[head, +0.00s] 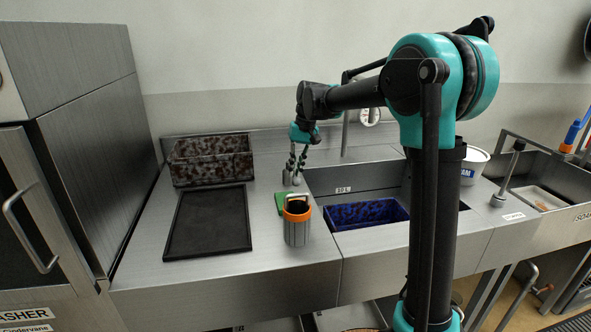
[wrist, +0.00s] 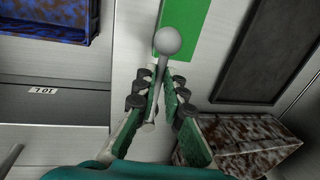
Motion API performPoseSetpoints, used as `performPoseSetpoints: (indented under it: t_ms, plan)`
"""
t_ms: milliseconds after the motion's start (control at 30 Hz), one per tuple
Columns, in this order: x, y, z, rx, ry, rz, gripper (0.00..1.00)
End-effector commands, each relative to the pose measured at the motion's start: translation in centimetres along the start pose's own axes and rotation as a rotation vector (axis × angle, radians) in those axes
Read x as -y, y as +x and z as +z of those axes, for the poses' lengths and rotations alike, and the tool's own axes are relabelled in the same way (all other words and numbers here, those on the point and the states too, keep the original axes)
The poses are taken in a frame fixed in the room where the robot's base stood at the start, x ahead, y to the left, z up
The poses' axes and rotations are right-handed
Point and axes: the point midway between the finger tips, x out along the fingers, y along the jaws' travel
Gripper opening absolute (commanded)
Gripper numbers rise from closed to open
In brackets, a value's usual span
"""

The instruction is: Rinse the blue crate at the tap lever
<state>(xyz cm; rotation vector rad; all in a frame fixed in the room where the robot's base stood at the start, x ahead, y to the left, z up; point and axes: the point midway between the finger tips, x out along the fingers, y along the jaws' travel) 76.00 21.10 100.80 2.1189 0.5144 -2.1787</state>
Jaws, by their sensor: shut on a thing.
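The blue crate (head: 368,213), mottled with dark patches, sits in the sink basin, near its front edge. Its corner also shows at the top left of the wrist view (wrist: 45,22). My gripper (head: 294,176) is at the left side of the sink, apart from the crate. In the wrist view my gripper (wrist: 158,88) is shut on a thin grey lever with a ball knob (wrist: 168,42), which I take for the tap lever. The knob sticks out beyond the fingertips. The fingers hide part of the rod.
A green pad (head: 280,202) and an orange-rimmed grey canister (head: 297,228) stand close to my gripper. A black tray (head: 208,222) and a brown speckled crate (head: 211,160) are to the left. A white tub (head: 474,165) is behind my arm.

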Motion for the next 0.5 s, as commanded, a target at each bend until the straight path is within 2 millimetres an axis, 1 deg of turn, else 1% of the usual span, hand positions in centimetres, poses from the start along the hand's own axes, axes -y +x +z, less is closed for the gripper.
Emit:
performPoseSetpoints:
  t_ms: [267, 367, 500]
  plan:
    - [-0.1, 0.0, 0.0, 0.002, -0.009, 0.0, 0.0]
    - [-0.6, -0.1, -0.1, 0.01, -0.055, 0.0, 0.0]
    - [-1.6, -0.3, -0.3, 0.033, -0.165, 0.0, 0.0]
